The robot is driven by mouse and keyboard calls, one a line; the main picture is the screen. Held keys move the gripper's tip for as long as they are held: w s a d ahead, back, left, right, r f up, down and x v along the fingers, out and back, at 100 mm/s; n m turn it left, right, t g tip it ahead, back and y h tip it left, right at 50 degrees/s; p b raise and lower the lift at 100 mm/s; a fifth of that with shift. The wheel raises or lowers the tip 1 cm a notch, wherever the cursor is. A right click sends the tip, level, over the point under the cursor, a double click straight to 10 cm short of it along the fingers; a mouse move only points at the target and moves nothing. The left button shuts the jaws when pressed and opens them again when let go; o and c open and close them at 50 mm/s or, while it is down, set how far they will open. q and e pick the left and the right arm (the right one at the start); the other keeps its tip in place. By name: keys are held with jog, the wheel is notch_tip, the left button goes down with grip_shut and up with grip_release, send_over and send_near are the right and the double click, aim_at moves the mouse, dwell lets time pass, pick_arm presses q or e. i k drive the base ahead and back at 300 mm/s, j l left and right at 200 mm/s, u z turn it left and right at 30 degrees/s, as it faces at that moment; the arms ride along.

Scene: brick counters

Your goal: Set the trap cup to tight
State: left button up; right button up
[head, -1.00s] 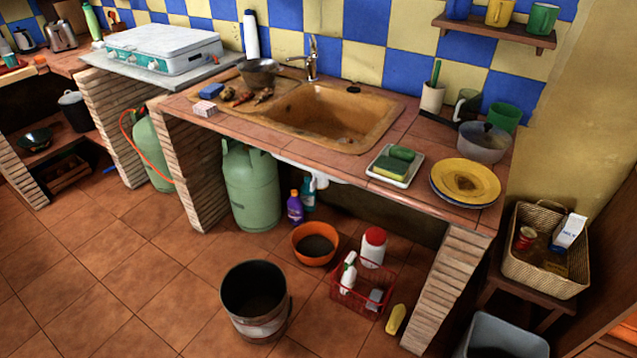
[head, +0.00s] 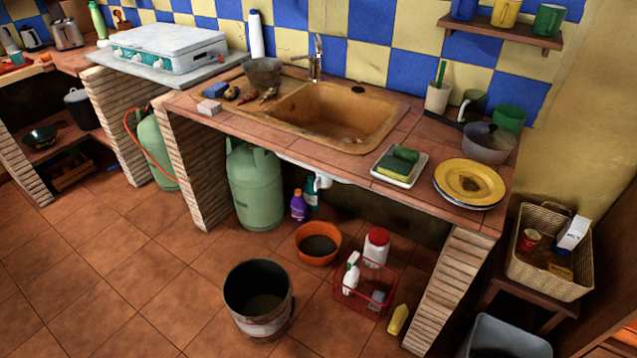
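The trap cup is likely the small white plumbing piece (head: 322,181) that shows under the sink counter, just below the front edge. It is small and partly in shadow, so I cannot tell how tight it is. The brown sink (head: 345,118) is set in the tiled counter above it. Neither of my grippers is in the head view.
An orange bowl (head: 318,244), a purple bottle (head: 299,206), a red crate (head: 364,288) with bottles and a bucket (head: 258,299) stand on the floor before the sink. A green gas cylinder (head: 255,185) stands left under the counter. The floor at left is clear.

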aim_at(321, 182)
jog(key=i+j, duration=0.4)
jog(key=i+j+z, duration=0.1)
jog(key=i+j, duration=0.3)
jog(key=j, duration=0.25)
